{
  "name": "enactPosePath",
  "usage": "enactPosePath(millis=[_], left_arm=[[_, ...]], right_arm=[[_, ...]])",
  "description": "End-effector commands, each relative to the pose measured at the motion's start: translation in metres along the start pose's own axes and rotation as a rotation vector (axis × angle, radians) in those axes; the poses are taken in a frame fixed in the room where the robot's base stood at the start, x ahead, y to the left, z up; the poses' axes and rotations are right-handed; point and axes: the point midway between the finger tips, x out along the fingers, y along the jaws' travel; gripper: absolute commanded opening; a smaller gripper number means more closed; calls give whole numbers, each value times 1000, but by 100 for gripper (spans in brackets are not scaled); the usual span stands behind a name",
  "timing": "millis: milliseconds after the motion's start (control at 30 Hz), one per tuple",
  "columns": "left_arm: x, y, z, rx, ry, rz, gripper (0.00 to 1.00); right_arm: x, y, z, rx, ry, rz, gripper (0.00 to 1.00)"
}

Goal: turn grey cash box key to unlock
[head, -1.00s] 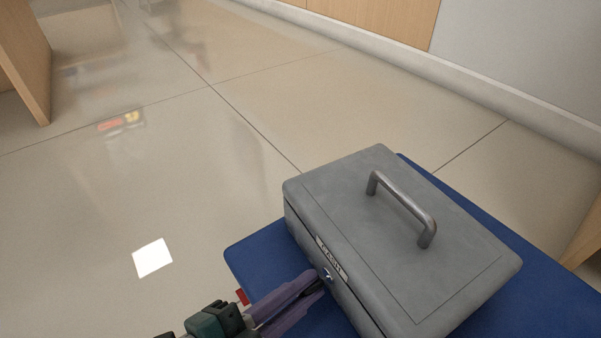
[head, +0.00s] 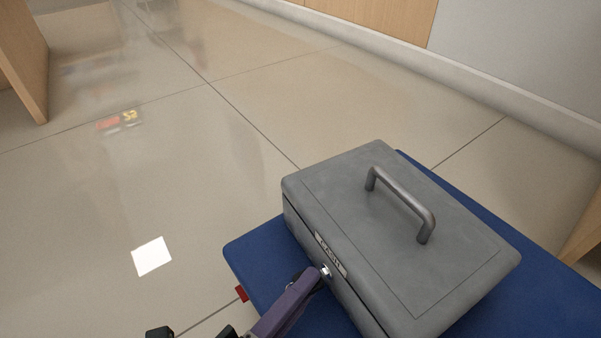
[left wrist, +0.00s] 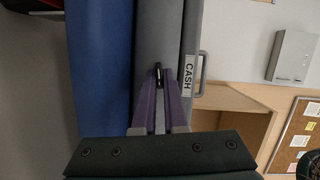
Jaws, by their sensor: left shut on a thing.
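The grey cash box (head: 345,215) sits on a blue surface with its lid closed and its handle on top. Its labelled front, with the lock, faces my left gripper. My left gripper (head: 318,280) is at the lock, its purple fingers shut on the key (left wrist: 158,73). Most of the key is hidden between the fingertips; a small dark part shows in the left wrist view. The bright lock (head: 326,271) shows just beyond the fingertips in the head view. In the left wrist view the box front (left wrist: 165,30) appears turned sideways. My right gripper is not in view.
The blue surface (head: 255,258) extends in front of and to the right of the box. A wooden panel (head: 25,60) stands at the upper left. Open tiled floor lies beyond. A grey wall is at the upper right.

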Motion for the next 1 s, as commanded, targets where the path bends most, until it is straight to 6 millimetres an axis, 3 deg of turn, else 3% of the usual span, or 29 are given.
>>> enactPosePath(millis=[667,700,967,1000], left_arm=[[-2,1,0,38,-8,-8,0],[-2,1,0,37,-8,-8,11],[-2,1,0,38,-6,-10,40],[-2,1,0,38,-6,-10,40]], right_arm=[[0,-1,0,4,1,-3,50],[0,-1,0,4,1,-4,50],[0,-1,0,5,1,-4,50],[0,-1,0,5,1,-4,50]])
